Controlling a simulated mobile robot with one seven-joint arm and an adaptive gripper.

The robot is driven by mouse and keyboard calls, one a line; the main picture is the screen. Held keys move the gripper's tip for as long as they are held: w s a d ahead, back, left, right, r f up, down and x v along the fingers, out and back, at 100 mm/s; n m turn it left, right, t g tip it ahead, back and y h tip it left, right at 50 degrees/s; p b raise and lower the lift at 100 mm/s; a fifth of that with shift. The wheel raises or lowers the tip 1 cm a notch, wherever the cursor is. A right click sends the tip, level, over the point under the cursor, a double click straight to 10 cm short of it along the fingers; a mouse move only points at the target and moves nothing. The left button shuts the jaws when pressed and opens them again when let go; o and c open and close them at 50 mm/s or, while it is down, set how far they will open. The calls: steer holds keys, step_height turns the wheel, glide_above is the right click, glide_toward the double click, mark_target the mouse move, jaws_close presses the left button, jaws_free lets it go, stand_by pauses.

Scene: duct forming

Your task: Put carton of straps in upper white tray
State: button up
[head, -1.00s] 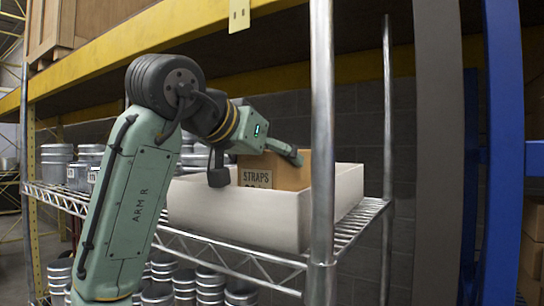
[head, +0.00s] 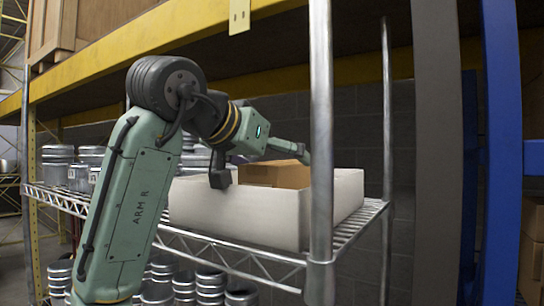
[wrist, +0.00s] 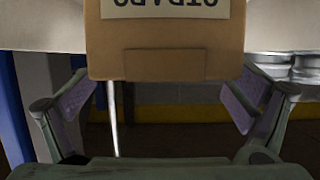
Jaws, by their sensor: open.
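The brown carton of straps (head: 277,176) is inside the upper white tray (head: 243,215). Its top shows above the tray's front wall, which hides its lower part and label. In the wrist view the carton (wrist: 170,55) fills the top middle, its pale label upside down and cut off by the edge. My gripper (wrist: 160,97) is open, one finger on each side of the carton with a gap between each finger and the box. In the head view one finger (head: 288,147) shows just above the carton; the rest of the gripper is partly hidden.
The tray stands on a wire shelf (head: 215,248) between metal posts (head: 321,130). Grey cans (head: 60,162) stand to the left on the shelf, with more cans (head: 210,285) below. A yellow beam (head: 150,48) runs overhead.

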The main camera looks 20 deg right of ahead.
steer(key=shift+w+d+f, duration=0.1)
steer(key=shift+d+f, duration=0.05)
steer(key=shift+f, duration=0.75)
steer(key=r+v, duration=0.1)
steer(key=v, duration=1.2)
steer(key=shift+d, duration=0.15)
steer(key=shift+w+r, duration=0.1)
steer(key=shift+r, duration=0.05)
